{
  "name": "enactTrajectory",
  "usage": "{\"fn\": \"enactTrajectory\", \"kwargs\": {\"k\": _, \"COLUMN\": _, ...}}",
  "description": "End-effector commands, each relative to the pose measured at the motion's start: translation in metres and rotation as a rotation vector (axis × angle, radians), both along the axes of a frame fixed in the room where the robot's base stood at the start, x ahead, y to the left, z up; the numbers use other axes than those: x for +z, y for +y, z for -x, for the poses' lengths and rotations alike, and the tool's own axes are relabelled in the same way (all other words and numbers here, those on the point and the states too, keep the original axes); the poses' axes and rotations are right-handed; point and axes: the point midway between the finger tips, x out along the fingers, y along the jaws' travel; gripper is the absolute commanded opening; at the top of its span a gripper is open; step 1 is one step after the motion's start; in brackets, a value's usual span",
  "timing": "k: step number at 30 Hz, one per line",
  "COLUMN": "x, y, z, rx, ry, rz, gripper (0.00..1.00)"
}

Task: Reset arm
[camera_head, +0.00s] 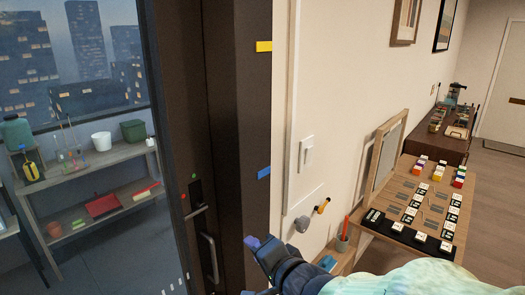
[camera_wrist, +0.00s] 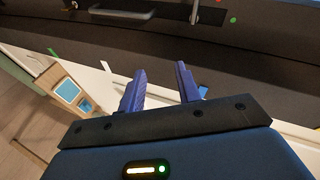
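My gripper (camera_head: 254,243) shows at the lower middle of the head view, with its bluish-purple fingertips beside the dark door frame. In the wrist view, my gripper (camera_wrist: 160,72) has its two fingers apart with nothing between them. The dark door (camera_head: 190,120) is behind the fingers, with a metal handle (camera_head: 210,258) to the left of my gripper. The gap between fingertips and door frame is hard to judge. My arm reaches in from the lower right of the head view.
A wooden table (camera_head: 400,242) with rows of small blocks stands at right, beside a red item in a cup (camera_head: 343,240). A shelf (camera_head: 95,160) stands behind glass at left. Floor (camera_head: 495,200) is clear at far right.

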Motion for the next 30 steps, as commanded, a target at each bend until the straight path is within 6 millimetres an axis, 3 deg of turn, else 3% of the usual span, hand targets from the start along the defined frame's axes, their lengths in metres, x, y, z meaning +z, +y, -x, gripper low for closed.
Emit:
{"fn": "enactTrajectory", "kwargs": {"k": 7, "x": -0.053, "y": -0.069, "z": -0.004, "rx": -0.056, "ry": 0.084, "rz": 0.419, "gripper": 0.33}}
{"fn": "enactTrajectory", "kwargs": {"k": 15, "x": -0.105, "y": -0.129, "z": 0.025, "rx": 0.069, "ry": 0.285, "rz": 0.794, "gripper": 0.33}}
{"fn": "enactTrajectory", "kwargs": {"k": 24, "x": -0.143, "y": -0.165, "z": 0.081, "rx": 0.393, "ry": 0.510, "rz": 1.014, "gripper": 0.33}}
{"fn": "enactTrajectory", "kwargs": {"k": 30, "x": -0.149, "y": -0.171, "z": 0.096, "rx": 0.496, "ry": 0.550, "rz": 1.036, "gripper": 0.33}}
